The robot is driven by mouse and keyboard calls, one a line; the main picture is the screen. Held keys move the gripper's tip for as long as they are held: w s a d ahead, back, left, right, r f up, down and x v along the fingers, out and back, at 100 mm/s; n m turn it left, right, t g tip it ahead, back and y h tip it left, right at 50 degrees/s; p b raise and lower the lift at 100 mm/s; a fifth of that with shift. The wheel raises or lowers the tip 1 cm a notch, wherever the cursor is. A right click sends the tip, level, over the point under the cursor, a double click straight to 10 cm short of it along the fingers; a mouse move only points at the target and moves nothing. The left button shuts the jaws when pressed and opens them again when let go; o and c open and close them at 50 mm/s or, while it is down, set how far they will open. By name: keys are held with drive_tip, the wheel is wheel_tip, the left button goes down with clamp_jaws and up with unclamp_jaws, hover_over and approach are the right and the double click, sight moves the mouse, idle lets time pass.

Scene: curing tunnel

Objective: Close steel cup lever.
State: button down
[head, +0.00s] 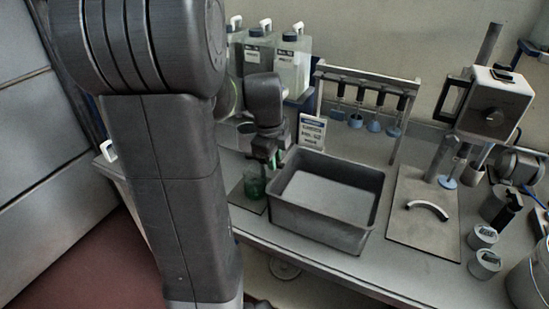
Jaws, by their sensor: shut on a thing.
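My gripper (264,163) is at the left of the bench, small and partly hidden in the dark. It points down and is shut on what looks like a green see-through cup (254,188), at a small dark mat (240,198). I cannot tell whether the cup touches the mat. I cannot surely pick out the steel cup with its lever. A grey metal vessel with a black upright part (503,205) stands at the far right, well away from my gripper. I cannot tell whether that part is a lever, or open or closed.
A deep grey tray (362,222) stands just right of my gripper, with a small sign (311,131) behind. Further right are a board (408,232) with a curved handle (428,208), a white-headed stand machine (492,103) and small cups (484,236). Jugs (291,63) and a tool rack (366,76) stand behind.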

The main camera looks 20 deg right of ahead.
idle(0.3)
drive_tip(key=c, duration=1.3)
unclamp_jaws()
drive_tip(key=shift+c, duration=0.2)
wheel_tip(320, 180, up, 14)
drive_tip(key=s+a, duration=0.1)
drive_tip(key=a, duration=0.1)
drive_tip(key=shift+s+f, duration=0.2)
drive_tip(key=shift+s, duration=0.2)
drive_tip(key=f, duration=0.4)
drive_tip(key=w+d+f, duration=0.1)
drive_tip(key=f, duration=0.4)
drive_tip(key=d+f, duration=0.1)
drive_tip(key=f, duration=0.3)
drive_tip(key=shift+w+f, duration=0.3)
drive_tip(key=shift+w, duration=0.1)
